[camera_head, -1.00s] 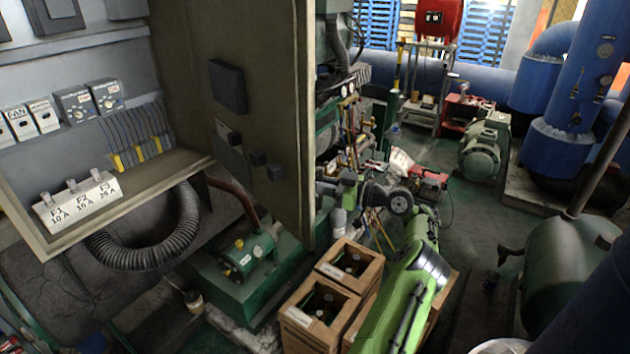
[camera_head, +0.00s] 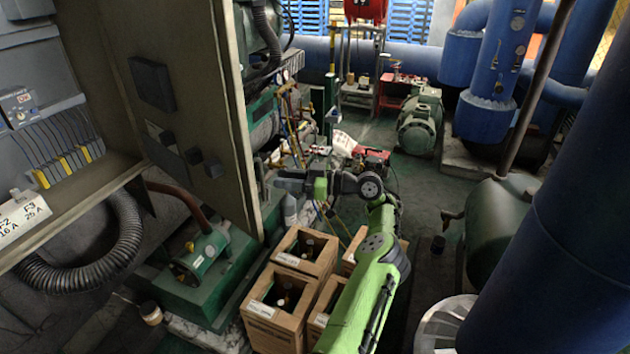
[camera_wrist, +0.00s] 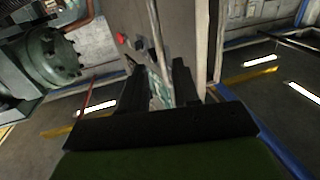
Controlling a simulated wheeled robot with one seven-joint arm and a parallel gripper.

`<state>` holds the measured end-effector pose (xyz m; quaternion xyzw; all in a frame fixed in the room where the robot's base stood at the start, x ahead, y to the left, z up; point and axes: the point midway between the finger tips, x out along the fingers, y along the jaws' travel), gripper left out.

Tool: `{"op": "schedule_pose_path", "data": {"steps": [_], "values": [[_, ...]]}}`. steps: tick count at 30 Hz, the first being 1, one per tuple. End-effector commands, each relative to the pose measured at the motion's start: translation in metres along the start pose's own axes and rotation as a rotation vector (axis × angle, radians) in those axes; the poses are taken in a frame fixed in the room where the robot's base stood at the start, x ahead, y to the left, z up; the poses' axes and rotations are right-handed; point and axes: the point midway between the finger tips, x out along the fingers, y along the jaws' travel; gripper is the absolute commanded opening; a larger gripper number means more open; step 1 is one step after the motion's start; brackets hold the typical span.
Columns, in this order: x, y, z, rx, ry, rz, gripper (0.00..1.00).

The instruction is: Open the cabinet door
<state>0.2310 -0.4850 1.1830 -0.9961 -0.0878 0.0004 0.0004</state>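The cabinet door (camera_head: 185,75) stands swung out from the open cabinet (camera_head: 60,205) in the head view, its inner face with small black boxes toward me. My gripper (camera_head: 280,180) is just right of the door's free edge, on its outer side; its fingertips are too small to make out there. In the wrist view, the two dark fingers of my gripper (camera_wrist: 158,72) are apart, pointing at a grey panel (camera_wrist: 185,30) with a red button and a thin light upright bar (camera_wrist: 157,30). I cannot tell whether the fingers touch it. Nothing is clearly held.
Wooden crates with bottles (camera_head: 278,300) stand below my arm. A green pump (camera_head: 200,260) sits on the floor below the door. A thick blue pipe (camera_head: 560,240) and a green tank (camera_head: 500,225) stand on the right. Some floor (camera_head: 415,200) beyond my arm is clear.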

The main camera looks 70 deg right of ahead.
Motion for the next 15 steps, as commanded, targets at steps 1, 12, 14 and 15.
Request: {"op": "schedule_pose_path", "data": {"steps": [1, 12, 14, 15], "values": [[-0.01, 0.0, -0.001, 0.001, 0.006, 0.001, 0.31], [-0.082, 0.001, 0.001, 0.0, 0.001, 0.003, 0.31], [-0.089, 0.0, 0.002, 0.001, 0.0, 0.001, 0.31], [-0.092, 0.0, 0.001, 0.0, 0.001, 0.0, 0.31]]}}
